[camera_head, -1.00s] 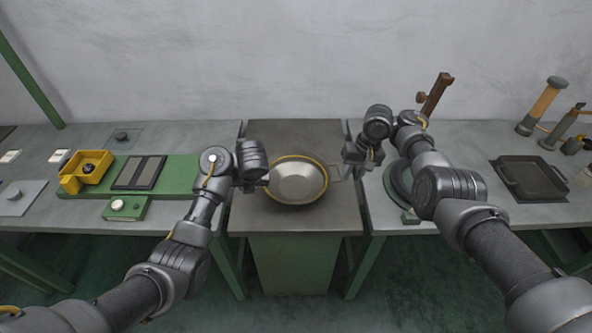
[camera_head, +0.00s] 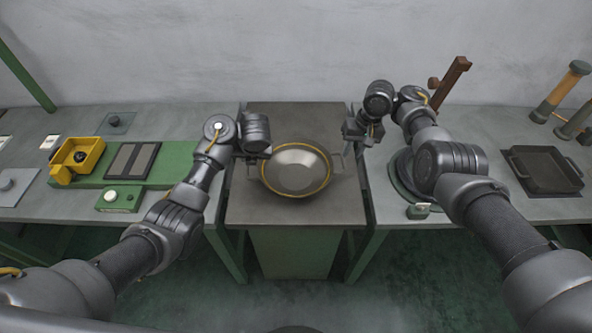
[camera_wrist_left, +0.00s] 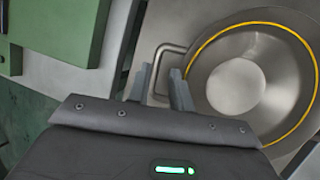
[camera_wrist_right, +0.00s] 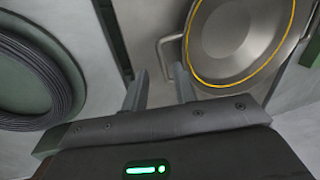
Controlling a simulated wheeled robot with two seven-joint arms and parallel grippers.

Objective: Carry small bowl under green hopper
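A shallow metal bowl (camera_head: 297,170) with a yellow ring inside its rim and two side handles sits on the middle stand; it is the only bowl I can make out. My left gripper (camera_head: 255,157) is at its left side. In the left wrist view the left fingers (camera_wrist_left: 161,90) are apart, with the wire handle (camera_wrist_left: 168,49) at their tips. My right gripper (camera_head: 353,141) is at the bowl's right side. In the right wrist view the right fingers (camera_wrist_right: 160,90) are apart, with the other handle (camera_wrist_right: 169,42) just beyond them. I cannot identify a green hopper.
The left bench holds a green base (camera_head: 180,160) with a yellow bin (camera_head: 77,157) and a dark panel. The right bench holds a dark tray (camera_head: 543,169), a round coiled part (camera_wrist_right: 35,75), a brown post (camera_head: 450,83) and cylinders. Gaps separate the middle stand from both benches.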

